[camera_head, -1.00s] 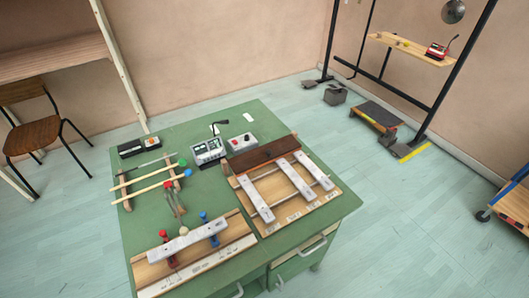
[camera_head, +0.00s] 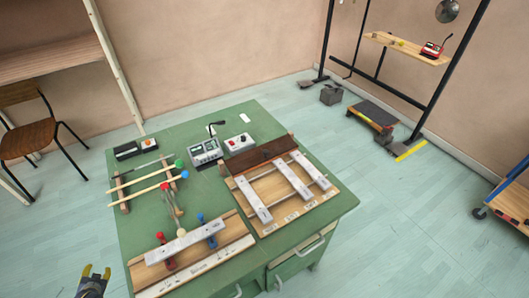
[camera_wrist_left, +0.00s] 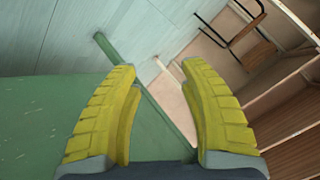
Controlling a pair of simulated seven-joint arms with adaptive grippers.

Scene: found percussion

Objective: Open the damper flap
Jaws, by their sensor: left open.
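The damper flap looks to be the dark brown wooden board (camera_head: 262,154) lying along the back end of the wooden bar frame (camera_head: 310,211), over the far ends of three grey metal bars (camera_head: 292,179). My left gripper (camera_head: 97,272) is at the lower left of the head view, off the table's left front corner and well away from the flap. Its yellow fingers (camera_wrist_left: 158,75) are apart and empty in the left wrist view, which does not show the flap. My right gripper is not in view.
The green table (camera_head: 170,215) also carries a stand with one metal bar (camera_head: 186,242), mallets on a rack (camera_head: 147,182), a meter box (camera_head: 206,152) and a white box with a red button (camera_head: 239,143). A chair (camera_head: 32,135) stands at left.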

